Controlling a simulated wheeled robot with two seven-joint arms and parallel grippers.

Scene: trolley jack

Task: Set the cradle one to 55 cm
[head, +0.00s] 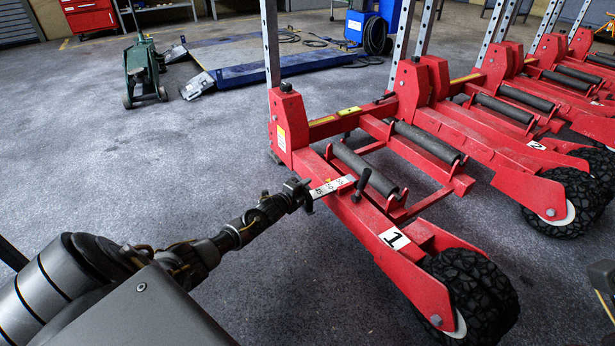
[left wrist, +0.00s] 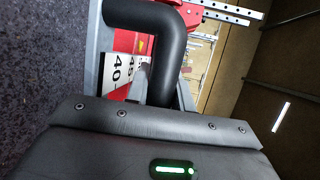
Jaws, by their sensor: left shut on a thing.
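Cradle one (head: 395,240) is the nearest red wheeled cradle, with a white "1" label, two dark rollers and a black tyre at its near end. A white scale (head: 332,187) lies across its left beam; in the left wrist view the scale (left wrist: 121,72) shows 40 and 45. The exact setting cannot be read. My left gripper (head: 301,193) is at the scale's left end, shut on a thick black bent handle (left wrist: 172,45). Its fingertips are mostly hidden. A small black lever (head: 361,184) stands at the scale's right end.
More red cradles, one marked 2 (head: 536,145), stand in a row to the right. A green trolley jack (head: 142,70) and a low blue-edged platform (head: 250,62) are at the back. The grey floor left of cradle one is clear.

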